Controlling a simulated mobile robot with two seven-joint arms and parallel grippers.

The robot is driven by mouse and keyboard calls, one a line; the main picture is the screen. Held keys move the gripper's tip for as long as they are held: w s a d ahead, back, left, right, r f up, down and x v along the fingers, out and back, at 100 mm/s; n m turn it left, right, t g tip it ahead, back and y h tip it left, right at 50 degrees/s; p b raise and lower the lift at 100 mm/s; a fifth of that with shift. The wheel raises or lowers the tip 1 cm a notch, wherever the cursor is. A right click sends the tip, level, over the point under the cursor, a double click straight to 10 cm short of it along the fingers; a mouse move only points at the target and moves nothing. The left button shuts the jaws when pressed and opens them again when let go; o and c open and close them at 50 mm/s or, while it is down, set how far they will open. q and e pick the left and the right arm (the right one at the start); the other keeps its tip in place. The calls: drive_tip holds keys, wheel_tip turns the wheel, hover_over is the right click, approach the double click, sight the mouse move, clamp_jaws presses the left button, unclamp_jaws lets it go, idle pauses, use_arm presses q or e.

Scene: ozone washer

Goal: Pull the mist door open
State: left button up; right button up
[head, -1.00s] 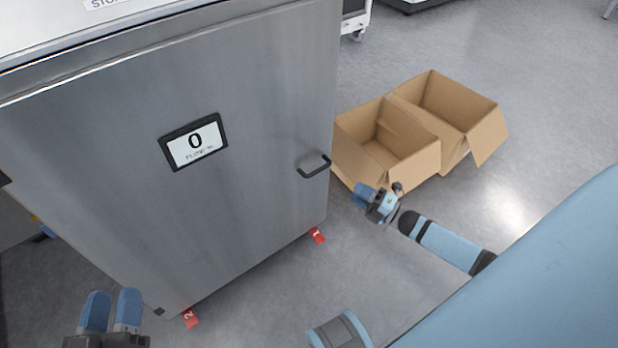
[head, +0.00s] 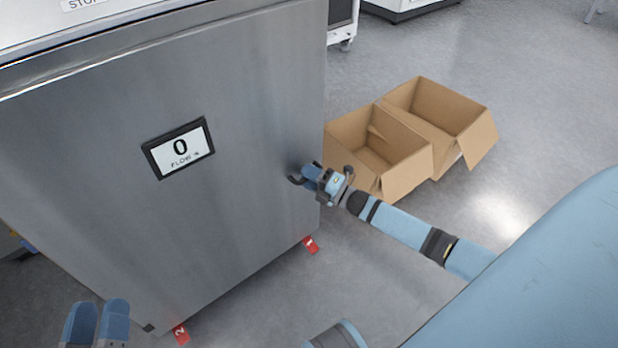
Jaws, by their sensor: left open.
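The mist door (head: 235,120) is the broad grey metal front of a cabinet and looks closed. Its dark bar handle (head: 295,180) is near the door's right edge, mostly hidden by my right gripper. My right gripper (head: 308,172) comes in from the right with its blue fingers at the handle. The view is too small to tell whether they grip it. My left gripper (head: 100,307) is open and empty at the bottom left, in front of the cabinet's lower left corner and away from the handle.
A display (head: 178,148) reading 0 is on the door. Red floor tags 1 (head: 310,245) and 2 (head: 181,334) lie by the cabinet's base. Two open cardboard boxes (head: 407,178) stand on the floor right of the cabinet, behind my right gripper. Floor in front is clear.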

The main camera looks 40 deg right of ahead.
clamp_jaws()
